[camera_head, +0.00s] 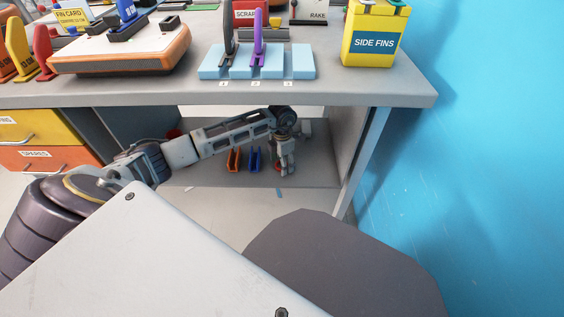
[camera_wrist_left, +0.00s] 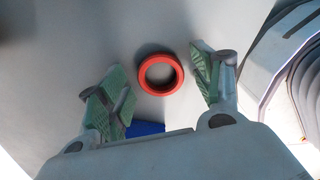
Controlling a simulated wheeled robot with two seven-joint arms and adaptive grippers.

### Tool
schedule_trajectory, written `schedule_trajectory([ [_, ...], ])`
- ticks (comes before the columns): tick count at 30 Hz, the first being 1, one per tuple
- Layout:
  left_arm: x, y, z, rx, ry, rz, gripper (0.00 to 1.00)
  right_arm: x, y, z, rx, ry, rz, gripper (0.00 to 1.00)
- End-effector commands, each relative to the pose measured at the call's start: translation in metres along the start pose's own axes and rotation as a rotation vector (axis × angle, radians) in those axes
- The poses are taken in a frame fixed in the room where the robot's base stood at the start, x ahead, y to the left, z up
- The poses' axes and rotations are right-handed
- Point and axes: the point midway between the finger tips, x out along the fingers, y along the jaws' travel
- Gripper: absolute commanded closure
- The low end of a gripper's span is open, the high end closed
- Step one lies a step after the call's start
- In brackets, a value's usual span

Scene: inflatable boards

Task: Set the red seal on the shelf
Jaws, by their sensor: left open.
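The red seal (camera_wrist_left: 161,92) is a ring lying flat on a grey surface in the left wrist view, with its hole facing the camera. My left gripper (camera_wrist_left: 158,58) is open, with one green-padded finger on each side of the seal and gaps to both. In the head view my left gripper (camera_head: 287,165) reaches under the bench, over the lower shelf (camera_head: 215,180). A small red patch shows beside its fingers there, too small to make out. My right gripper is not in view.
An orange piece (camera_head: 234,160) and a blue piece (camera_head: 255,160) stand on the shelf left of the gripper. The bench top (camera_head: 330,92) overhangs the arm, and a bench leg (camera_head: 362,160) stands right. A blue thing (camera_wrist_left: 146,129) lies near the left finger.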

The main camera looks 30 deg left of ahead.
Motion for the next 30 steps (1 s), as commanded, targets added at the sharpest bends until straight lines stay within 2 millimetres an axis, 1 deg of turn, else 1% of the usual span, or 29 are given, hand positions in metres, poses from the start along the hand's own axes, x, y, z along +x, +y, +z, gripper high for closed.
schedule_trajectory([
  [8,-0.002,0.000,0.000,0.000,0.000,0.000,0.34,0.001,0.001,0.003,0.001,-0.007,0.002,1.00],
  [14,-0.011,0.001,0.000,-0.001,0.000,0.001,0.34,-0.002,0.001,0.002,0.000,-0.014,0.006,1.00],
  [19,-0.027,0.001,0.000,0.000,-0.001,0.002,0.34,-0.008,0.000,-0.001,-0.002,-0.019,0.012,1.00],
  [26,-0.052,0.000,0.000,0.001,0.000,0.001,0.34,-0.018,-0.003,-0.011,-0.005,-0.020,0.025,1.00],
  [30,-0.065,0.001,0.000,0.000,0.000,0.002,0.34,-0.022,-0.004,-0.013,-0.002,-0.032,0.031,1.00],
])
